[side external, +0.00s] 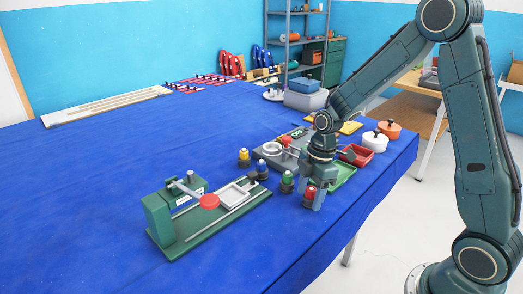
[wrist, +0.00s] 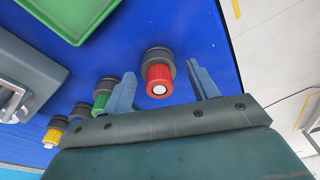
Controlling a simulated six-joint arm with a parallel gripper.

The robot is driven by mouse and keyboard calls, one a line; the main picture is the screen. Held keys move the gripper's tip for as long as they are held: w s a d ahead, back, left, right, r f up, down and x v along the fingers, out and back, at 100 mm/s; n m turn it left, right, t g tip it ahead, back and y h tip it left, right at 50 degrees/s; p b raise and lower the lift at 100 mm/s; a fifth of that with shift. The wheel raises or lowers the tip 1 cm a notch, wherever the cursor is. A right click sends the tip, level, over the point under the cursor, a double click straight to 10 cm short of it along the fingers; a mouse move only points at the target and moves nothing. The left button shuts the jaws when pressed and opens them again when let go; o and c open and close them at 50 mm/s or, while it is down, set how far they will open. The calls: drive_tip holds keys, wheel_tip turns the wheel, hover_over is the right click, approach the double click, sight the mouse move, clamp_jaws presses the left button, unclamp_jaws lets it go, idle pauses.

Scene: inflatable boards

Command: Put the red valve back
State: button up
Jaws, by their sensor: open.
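The red valve (side external: 309,191) has a red cap on a dark round base and stands upright on the blue table. In the wrist view the red valve (wrist: 158,79) shows its white-centred top. My gripper (wrist: 161,70) is open, with one blue-grey finger on each side of the valve. In the side view my gripper (side external: 312,194) points down at the valve and partly overlaps it.
A green tray (side external: 347,170) and red bin (side external: 362,154) lie behind my gripper. White (side external: 374,141) and orange (side external: 389,129) lidded pots stand at the right. The left tabletop is largely clear.

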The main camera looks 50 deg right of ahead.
wheel_tip(320, 180, up, 12)
drive_tip(key=d, duration=0.1)
drive_tip(key=shift+s+d, duration=0.35)
drive_tip(key=shift+s+r, duration=0.1)
idle(0.7)
drive_tip(key=s+a+r+m+t, duration=0.2)
drive_tip(key=s+m, duration=0.4)
drive_tip(key=s, duration=0.3)
drive_tip(key=s+a+r+m+t+h, duration=0.1)
drive_tip(key=s+a+r+m+t, duration=0.1)
drive_tip(key=s+a+r+m, duration=0.2)
drive_tip(key=shift+s+a+r+m+t+h, duration=0.3)
drive_tip(key=shift+s+r+m, duration=0.55)
drive_tip(key=shift+s+m, duration=1.5)
drive_tip(key=shift+s+d+n, duration=0.1)
drive_tip(key=shift+s+n, duration=0.5)
drive_tip(key=shift+n, duration=0.05)
